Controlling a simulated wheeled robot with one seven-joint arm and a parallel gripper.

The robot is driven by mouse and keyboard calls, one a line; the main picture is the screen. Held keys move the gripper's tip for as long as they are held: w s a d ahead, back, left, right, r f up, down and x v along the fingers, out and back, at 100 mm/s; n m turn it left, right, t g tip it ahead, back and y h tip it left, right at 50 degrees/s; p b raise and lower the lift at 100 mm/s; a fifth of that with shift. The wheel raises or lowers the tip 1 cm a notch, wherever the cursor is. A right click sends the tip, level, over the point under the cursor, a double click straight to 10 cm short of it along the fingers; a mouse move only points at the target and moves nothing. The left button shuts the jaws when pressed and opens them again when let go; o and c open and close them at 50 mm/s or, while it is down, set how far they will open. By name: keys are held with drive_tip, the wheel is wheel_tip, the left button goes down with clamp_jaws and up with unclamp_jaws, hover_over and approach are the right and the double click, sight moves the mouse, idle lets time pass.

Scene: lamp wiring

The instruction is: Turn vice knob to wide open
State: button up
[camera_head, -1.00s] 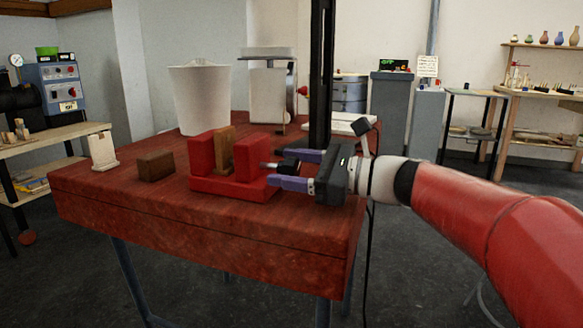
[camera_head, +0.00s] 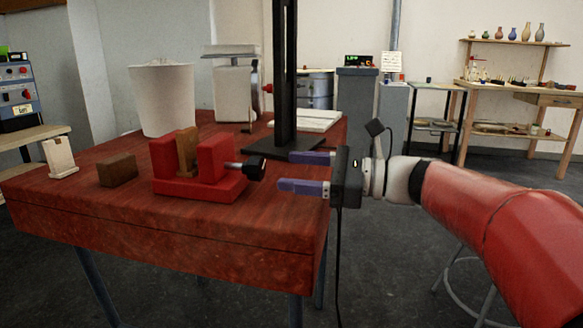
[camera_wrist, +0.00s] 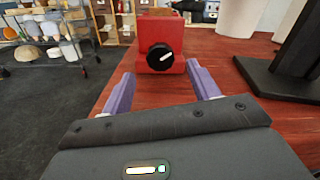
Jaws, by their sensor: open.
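The red vice (camera_head: 202,186) stands on the red wooden table, with a brown wooden block (camera_head: 187,153) upright between its two jaws. Its black knob (camera_head: 256,168) sticks out on a short metal rod at the right side. In the wrist view the knob (camera_wrist: 159,57) faces me, with a white pointer line aimed to the upper right. My gripper (camera_head: 300,172) is open and empty, to the right of the knob and apart from it. In the wrist view its purple fingers (camera_wrist: 162,88) lie to either side, short of the knob.
A dark brown block (camera_head: 117,172) and a small white holder (camera_head: 60,157) stand left of the vice. A white bin (camera_head: 163,98) is behind it. A black post on a base (camera_head: 285,144) stands close behind my gripper. The table's right edge lies below my fingers.

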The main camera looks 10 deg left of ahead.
sight(262, 167)
drive_tip(key=shift+r+m+p, duration=0.5)
drive_tip(key=shift+r+p, duration=0.05)
drive_tip(key=shift+p, duration=0.4)
drive_tip(key=shift+m+p, duration=0.5)
drive_tip(key=shift+p, duration=0.25)
drive_tip(key=shift+a+f+m+p, duration=0.1)
drive_tip(key=shift+f+m+p, duration=0.1)
drive_tip(key=shift+m+p, duration=0.15)
drive_tip(key=shift+a+f, duration=0.15)
drive_tip(key=a, duration=0.7)
drive_tip(key=shift+w+a+f, duration=0.15)
drive_tip(key=shift+w+a, duration=0.05)
drive_tip(key=shift+w, duration=0.15)
